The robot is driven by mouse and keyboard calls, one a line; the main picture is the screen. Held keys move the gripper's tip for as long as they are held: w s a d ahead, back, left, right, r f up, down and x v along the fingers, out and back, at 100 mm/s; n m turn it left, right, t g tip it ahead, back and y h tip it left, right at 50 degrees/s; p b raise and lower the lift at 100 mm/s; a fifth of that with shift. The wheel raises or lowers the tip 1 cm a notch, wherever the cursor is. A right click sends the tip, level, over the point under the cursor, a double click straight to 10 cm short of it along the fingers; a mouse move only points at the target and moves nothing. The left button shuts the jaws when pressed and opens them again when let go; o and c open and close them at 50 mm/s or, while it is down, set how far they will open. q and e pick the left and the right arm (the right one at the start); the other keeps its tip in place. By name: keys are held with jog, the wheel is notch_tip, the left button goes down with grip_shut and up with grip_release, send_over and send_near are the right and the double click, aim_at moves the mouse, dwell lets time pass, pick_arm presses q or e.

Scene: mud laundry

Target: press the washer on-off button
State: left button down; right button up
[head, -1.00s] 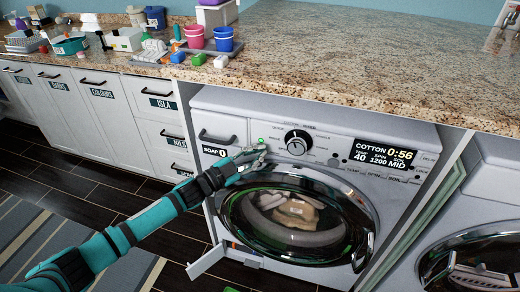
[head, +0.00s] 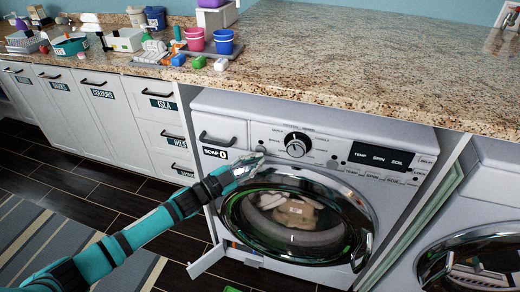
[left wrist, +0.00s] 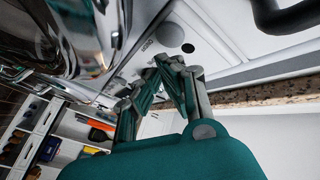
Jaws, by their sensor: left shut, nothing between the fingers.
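The washer (head: 400,190) stands under the counter, its round glass door shut with laundry inside. Its control panel has a dial (head: 297,145) and a dark display (head: 381,157) showing only the labels TEMP, SPIN and SOIL. My left gripper (head: 258,160) is shut and empty at the panel, left of the dial and just above the door. In the left wrist view its fingertips (left wrist: 172,62) are together, close to the panel below a round grey button (left wrist: 170,34), which appears to be the on-off button. I cannot tell whether they touch the panel. My right gripper is not in view.
A soap drawer with a handle (head: 218,138) is left of the gripper. The granite counter (head: 350,65) overhangs the washer. A small flap (head: 206,261) is open at the washer's lower left. A second machine (head: 485,220) stands at right.

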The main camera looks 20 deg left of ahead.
pick_arm(q)
jog(key=shift+s+a+r+p, duration=0.1)
jog(key=shift+s+p, duration=0.9)
jog(key=shift+s, duration=1.4)
